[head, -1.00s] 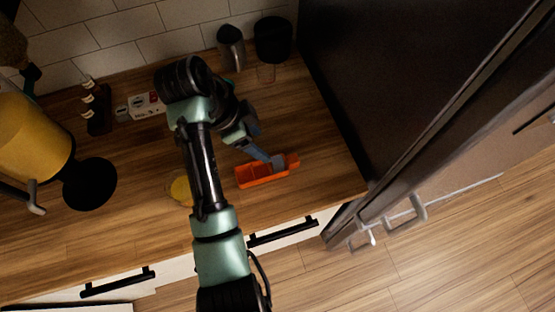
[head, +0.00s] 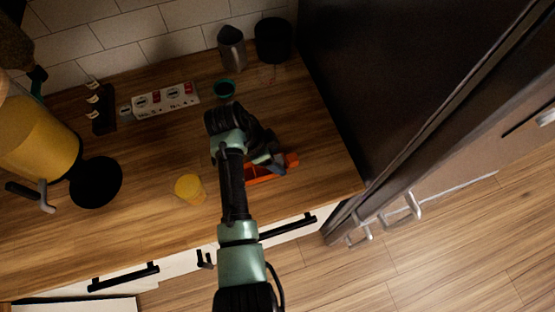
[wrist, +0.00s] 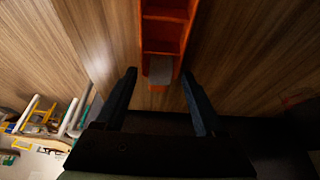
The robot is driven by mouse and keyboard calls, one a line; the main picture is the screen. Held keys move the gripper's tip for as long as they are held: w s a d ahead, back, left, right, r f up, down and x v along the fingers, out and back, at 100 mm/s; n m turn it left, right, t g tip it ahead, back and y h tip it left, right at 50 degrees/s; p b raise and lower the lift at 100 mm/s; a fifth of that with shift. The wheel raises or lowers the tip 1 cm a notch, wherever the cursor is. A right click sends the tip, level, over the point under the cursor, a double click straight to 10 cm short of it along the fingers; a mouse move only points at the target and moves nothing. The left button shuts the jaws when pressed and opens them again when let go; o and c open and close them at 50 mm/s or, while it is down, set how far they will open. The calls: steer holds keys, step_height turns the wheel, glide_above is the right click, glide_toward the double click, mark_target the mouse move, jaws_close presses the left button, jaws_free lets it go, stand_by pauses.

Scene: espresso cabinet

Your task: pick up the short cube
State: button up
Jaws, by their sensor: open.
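A small grey block (wrist: 160,71), which looks like the short cube, sits in the end compartment of the orange tray (wrist: 165,12) in the wrist view. My gripper (wrist: 159,75) is open, with one dark finger on each side of that tray end in the picture. I cannot tell how far above the block the fingertips are. In the head view the orange tray (head: 292,160) lies on the wooden counter, partly hidden by my arm and gripper (head: 275,167). The block cannot be made out clearly there.
A yellow cup (head: 190,188) stands left of my arm. A green cup (head: 225,90), a power strip (head: 165,101), a metal pitcher (head: 232,48) and a dark canister (head: 273,40) stand toward the wall. A tall dark appliance (head: 390,80) borders the counter on the right.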

jaws_close()
stand_by(0.3)
